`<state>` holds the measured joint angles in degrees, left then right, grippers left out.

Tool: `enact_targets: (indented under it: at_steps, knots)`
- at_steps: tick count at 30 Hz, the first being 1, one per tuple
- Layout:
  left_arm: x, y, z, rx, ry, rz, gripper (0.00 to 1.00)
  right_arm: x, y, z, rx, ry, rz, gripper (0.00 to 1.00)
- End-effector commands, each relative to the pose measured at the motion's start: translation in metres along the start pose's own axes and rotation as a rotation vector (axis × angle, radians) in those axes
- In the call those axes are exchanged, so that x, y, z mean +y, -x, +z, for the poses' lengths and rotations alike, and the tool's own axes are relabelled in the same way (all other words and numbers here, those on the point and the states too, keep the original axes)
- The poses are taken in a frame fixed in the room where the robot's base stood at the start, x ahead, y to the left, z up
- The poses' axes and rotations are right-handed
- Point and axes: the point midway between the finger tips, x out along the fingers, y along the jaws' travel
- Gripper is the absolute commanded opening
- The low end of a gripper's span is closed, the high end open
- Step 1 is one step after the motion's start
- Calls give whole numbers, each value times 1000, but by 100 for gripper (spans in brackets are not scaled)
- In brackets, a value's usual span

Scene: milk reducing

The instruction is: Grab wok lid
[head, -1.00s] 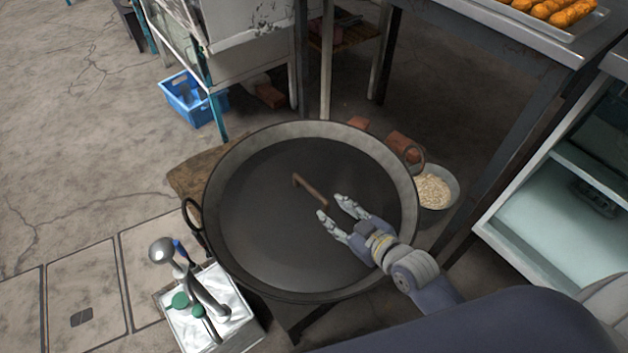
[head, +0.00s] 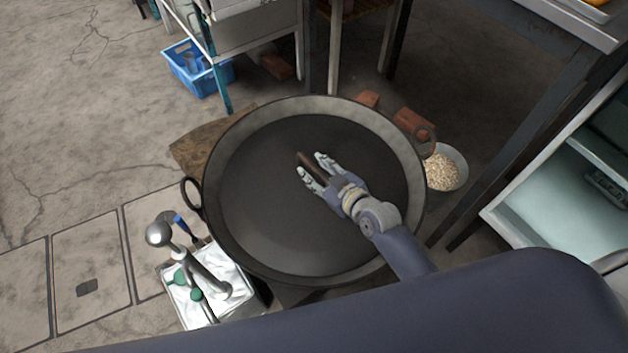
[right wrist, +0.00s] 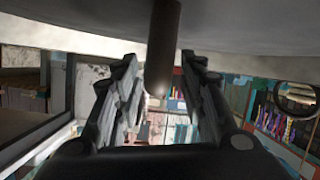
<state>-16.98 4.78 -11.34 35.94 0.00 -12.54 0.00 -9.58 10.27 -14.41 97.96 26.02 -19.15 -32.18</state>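The wok lid (head: 260,205) is a flat dark disc lying inside the rim of a large wok (head: 226,240). Its brown bar handle (head: 303,158) stands near the lid's middle. My right gripper (head: 311,166) reaches in over the lid from the lower right, with one finger on each side of the handle. In the right wrist view, the handle (right wrist: 163,50) hangs between the two spread fingers (right wrist: 160,75), with a gap on both sides. The fingers hide part of the handle in the head view. My left gripper is not in view.
A metal tray with utensils (head: 225,300) stands at the wok's lower left. A bowl of pale pieces (head: 444,170) and bricks (head: 408,120) lie right of the wok. A blue crate (head: 195,70) is at the back left. Table legs stand behind and right.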

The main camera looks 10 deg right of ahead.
Motion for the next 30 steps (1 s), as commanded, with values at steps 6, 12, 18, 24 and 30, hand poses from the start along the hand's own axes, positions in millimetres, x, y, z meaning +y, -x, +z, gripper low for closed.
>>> enact_targets:
  at_steps: [6, 12, 18, 24, 30]
  knots:
    - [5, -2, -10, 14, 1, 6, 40, 0, -13, 0, -1, 1, 0, 38]
    - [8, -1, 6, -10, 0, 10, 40, 0, -12, 0, -1, 1, 0, 29]
    - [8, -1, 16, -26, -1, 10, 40, 0, -12, 0, -1, 1, 0, 0]
    - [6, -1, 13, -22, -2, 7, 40, 1, -12, -4, 7, 2, 3, 0]
    - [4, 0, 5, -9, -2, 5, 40, 2, -12, -5, 8, 2, 3, 0]
